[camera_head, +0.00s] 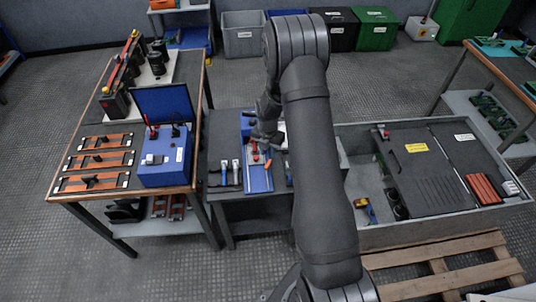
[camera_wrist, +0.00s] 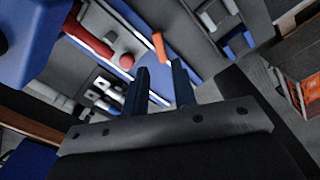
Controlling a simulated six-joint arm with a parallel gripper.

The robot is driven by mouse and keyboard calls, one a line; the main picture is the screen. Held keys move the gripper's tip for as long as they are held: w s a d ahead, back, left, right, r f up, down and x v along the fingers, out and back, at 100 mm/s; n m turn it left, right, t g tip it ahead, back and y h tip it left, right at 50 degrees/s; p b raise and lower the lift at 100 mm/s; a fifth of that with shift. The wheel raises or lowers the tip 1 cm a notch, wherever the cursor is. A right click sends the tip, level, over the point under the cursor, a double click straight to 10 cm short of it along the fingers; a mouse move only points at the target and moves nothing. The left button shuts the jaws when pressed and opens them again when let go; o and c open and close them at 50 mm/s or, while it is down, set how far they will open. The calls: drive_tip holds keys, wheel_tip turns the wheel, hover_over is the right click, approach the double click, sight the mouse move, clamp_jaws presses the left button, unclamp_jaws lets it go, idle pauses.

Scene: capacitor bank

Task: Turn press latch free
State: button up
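The blue and grey press (camera_head: 258,178) stands on the middle bench, partly behind my arm in the head view. It also shows in the wrist view (camera_wrist: 190,28), with a red rounded part (camera_wrist: 127,61) and a short orange piece (camera_wrist: 160,46). I cannot tell for sure which of these is the latch. My gripper (camera_wrist: 160,66) is open, with two dark blue fingers apart and nothing visible between them. The orange piece lies just beyond the fingertips, nearer the right one; contact cannot be told. In the head view my gripper is hardly distinguishable over the press.
A blue box (camera_head: 165,155) with an open lid stands on the wooden table at left. Grey-handled tools (camera_head: 224,174) lie left of the press. A grey bin (camera_head: 440,228) with dark panels is at right. A wooden pallet (camera_head: 450,268) lies in front.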

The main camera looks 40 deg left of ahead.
sight(268, 163)
drive_tip(key=shift+r, duration=0.55)
drive_tip(key=shift+c, duration=0.3)
drive_tip(key=m, duration=0.6)
drive_tip(key=shift+r+m, duration=0.2)
drive_tip(key=shift+m, duration=0.2)
drive_tip(key=m, duration=0.4)
drive_tip(key=shift+r, duration=0.1)
drive_tip(key=shift+f+m, duration=1.3)
drive_tip(key=shift+m, duration=2.9)
drive_tip(key=shift+f+m, duration=1.25)
drive_tip(key=shift+m, duration=2.95)
drive_tip(key=shift+f+m, duration=1.3)
drive_tip(key=shift+m, duration=2.9)
